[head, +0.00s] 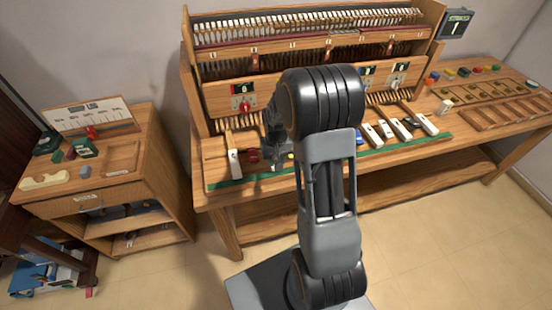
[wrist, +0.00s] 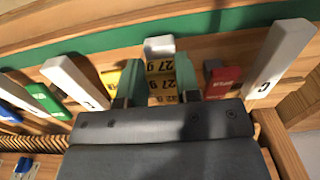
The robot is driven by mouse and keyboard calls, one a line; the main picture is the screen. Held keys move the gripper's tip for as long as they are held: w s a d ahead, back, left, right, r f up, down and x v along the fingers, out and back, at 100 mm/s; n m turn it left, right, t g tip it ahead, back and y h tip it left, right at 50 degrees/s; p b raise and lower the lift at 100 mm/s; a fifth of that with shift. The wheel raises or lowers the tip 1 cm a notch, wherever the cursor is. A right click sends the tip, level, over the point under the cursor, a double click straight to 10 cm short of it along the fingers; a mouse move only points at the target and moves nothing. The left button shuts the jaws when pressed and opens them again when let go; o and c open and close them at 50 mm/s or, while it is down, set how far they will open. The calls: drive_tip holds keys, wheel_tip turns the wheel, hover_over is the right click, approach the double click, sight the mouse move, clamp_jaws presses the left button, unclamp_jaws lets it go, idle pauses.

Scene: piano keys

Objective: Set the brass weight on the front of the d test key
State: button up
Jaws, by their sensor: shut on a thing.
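My gripper (wrist: 160,80) is shut on a yellow brass weight (wrist: 161,68), with one green finger on each side of it. Dark "27" style lettering shows on the weight. A white key (wrist: 160,46) lies in line with the weight, its front end showing just past it; its letter is hidden. I cannot tell whether the weight touches this key. The c key (wrist: 268,65) is to the right. In the head view my gripper (head: 276,160) is low over the front of the keys, and the held weight is hidden there.
Close by are a red block (wrist: 219,80) right and another yellow block (wrist: 111,82) left. More white keys stand to the left, one close by (wrist: 74,80). A green strip (head: 225,183) runs along the bench front. A cabinet (head: 115,170) stands apart at the left.

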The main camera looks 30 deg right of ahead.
drive_tip(key=shift+f+b, duration=0.6)
drive_tip(key=shift+f, duration=0.2)
drive_tip(key=o, duration=1)
drive_tip(key=shift+c, duration=0.2)
drive_tip(key=shift+r, duration=0.1)
wheel_tip(320, 180, up, 14)
drive_tip(key=s+a+r+n+t, duration=0.1)
drive_tip(key=s+a+t, duration=0.1)
drive_tip(key=s+a, duration=0.2)
drive_tip(key=s+a+r+n+t, duration=0.1)
drive_tip(key=s+a, duration=0.4)
drive_tip(key=s, duration=0.6)
drive_tip(key=shift+a+r+t, duration=0.2)
drive_tip(key=shift+r+t, duration=0.3)
